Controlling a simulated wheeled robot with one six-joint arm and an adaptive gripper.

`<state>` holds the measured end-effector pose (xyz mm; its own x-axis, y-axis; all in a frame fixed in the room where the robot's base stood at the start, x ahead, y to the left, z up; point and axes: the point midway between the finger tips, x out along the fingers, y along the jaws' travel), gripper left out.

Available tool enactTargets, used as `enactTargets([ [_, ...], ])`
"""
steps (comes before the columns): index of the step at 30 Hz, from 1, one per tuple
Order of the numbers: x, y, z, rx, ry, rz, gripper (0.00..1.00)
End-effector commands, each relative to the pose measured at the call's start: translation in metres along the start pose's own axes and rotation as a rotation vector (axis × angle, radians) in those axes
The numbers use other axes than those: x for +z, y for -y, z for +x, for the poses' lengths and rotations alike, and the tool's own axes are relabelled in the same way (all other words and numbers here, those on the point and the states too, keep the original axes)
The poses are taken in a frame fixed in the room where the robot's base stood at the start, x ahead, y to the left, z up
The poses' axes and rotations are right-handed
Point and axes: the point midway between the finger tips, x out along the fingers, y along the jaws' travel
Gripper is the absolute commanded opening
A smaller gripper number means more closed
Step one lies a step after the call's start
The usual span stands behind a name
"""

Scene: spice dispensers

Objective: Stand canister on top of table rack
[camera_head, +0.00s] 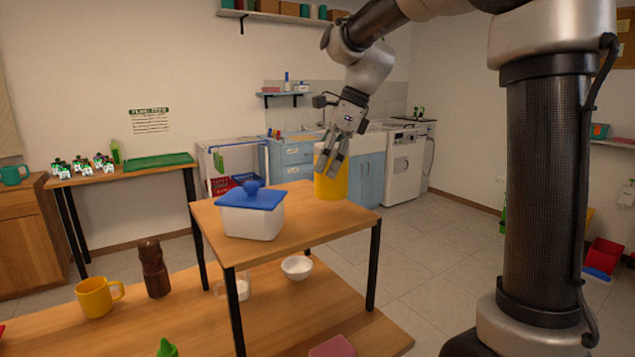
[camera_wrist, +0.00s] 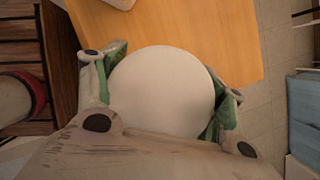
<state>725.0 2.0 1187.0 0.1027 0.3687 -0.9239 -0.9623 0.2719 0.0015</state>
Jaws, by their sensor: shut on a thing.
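The yellow canister (camera_head: 331,187) is upright in the head view, at the right end of the table rack (camera_head: 302,222). The rack is a raised wooden shelf on black legs. My gripper (camera_head: 335,155) is above the canister, with its fingers shut around the upper part. In the wrist view the canister's round, pale top (camera_wrist: 160,88) sits between the fingers, and the rack's wooden top (camera_wrist: 205,28) shows beyond it. The canister's base appears at or just above the rack's surface; I cannot tell whether it touches.
A white box with a blue lid (camera_head: 252,212) stands on the rack, left of the canister. On the lower table (camera_head: 205,315) are a yellow mug (camera_head: 97,297), a brown bottle (camera_head: 153,270) and a white bowl (camera_head: 296,267). The rack's front middle is bare.

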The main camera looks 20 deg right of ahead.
Motion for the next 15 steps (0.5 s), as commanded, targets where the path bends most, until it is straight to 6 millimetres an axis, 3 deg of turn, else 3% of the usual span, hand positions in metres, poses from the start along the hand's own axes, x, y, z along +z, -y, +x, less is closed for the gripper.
enactTargets([
  [9, -0.014, 0.000, 0.034, 0.001, 0.000, 0.001, 0.43],
  [15, -0.015, 0.000, 0.036, -0.002, 0.001, 0.000, 0.43],
])
